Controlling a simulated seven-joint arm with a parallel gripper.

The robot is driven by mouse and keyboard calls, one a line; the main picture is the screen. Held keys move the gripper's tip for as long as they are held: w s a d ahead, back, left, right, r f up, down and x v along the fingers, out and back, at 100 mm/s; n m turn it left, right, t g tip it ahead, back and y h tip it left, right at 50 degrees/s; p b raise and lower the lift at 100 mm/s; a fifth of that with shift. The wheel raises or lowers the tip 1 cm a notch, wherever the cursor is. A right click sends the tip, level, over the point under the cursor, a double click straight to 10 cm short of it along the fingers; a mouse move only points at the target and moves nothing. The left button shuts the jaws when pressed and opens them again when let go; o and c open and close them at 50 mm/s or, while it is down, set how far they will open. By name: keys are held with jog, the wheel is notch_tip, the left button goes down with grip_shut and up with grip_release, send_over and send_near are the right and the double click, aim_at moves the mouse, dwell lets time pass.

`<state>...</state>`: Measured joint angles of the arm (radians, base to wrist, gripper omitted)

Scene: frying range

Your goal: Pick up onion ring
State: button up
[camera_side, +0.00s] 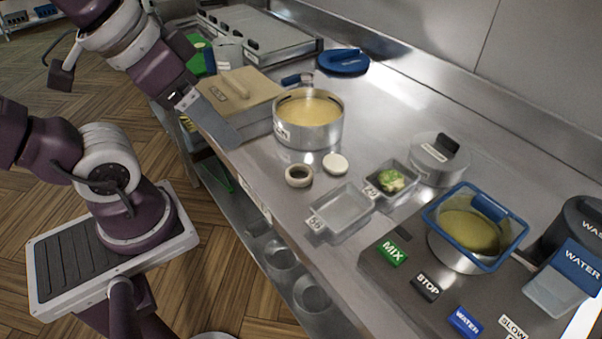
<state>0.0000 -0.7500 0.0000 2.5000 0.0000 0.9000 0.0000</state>
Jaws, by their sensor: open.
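A pot of yellowish liquid (308,137) stands behind the ring. An empty metal tray (341,211) and a tray with green food (391,181) are to the right. A lidded tan box (240,95) is near the gripper. A blue-rimmed basin (474,226) stands right.

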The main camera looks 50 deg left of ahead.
jog(key=shift+o, duration=1.1)
